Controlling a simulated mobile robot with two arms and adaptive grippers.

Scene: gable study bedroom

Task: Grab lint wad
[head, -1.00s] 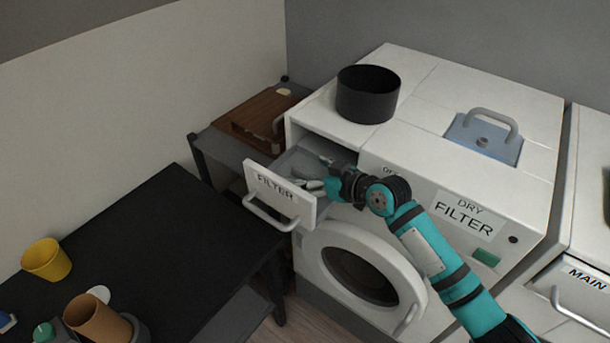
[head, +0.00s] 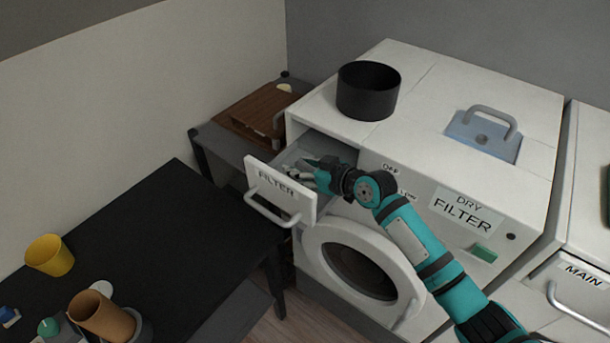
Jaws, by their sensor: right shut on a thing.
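The filter drawer (head: 281,193) of the white dryer (head: 424,155) is pulled open, with its labelled front and handle facing the left. My right gripper (head: 312,172) is inside the open drawer, low near its front. Its jaws are shut on a small greyish-white thing (head: 294,171), which looks like the lint wad. The fingers and drawer front hide most of it, so its full shape cannot be told. My left gripper is not in view.
A black pot (head: 368,91) stands on the dryer top, with a blue handled panel (head: 483,135) to its right. A black table (head: 150,245) with a yellow cup (head: 49,256) and a brown cup (head: 101,316) stands at left. The round dryer door (head: 362,273) is below the drawer.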

